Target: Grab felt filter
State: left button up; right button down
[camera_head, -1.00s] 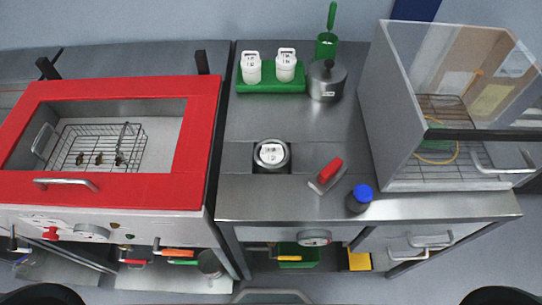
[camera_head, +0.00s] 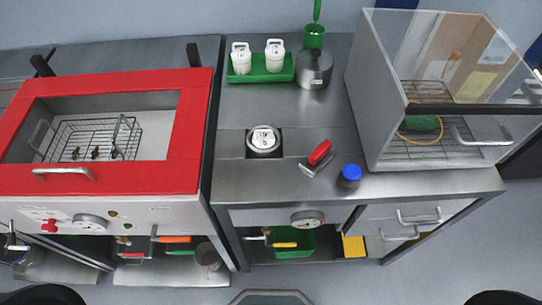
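I cannot pick out a felt filter for certain. Two white lidded containers with dark markings, a left one (camera_head: 241,61) and a right one (camera_head: 275,58), stand upright in a green tray (camera_head: 261,77) at the back. Neither gripper shows in the head view. Only dark rounded parts show at the bottom corners, and I cannot tell what they are.
A red-handled tool (camera_head: 319,155) and a blue-capped bottle (camera_head: 349,177) are near the counter's front edge. A steel pot (camera_head: 314,69) stands at the back. A red-framed basin (camera_head: 192,130) with a wire basket is left; a clear-fronted cabinet (camera_head: 370,105) is right.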

aim_at(262, 139)
jog(key=k+l+z, duration=0.2)
jog(key=k, duration=0.25)
jog(key=k+z, duration=0.25)
jog(key=k, duration=0.15)
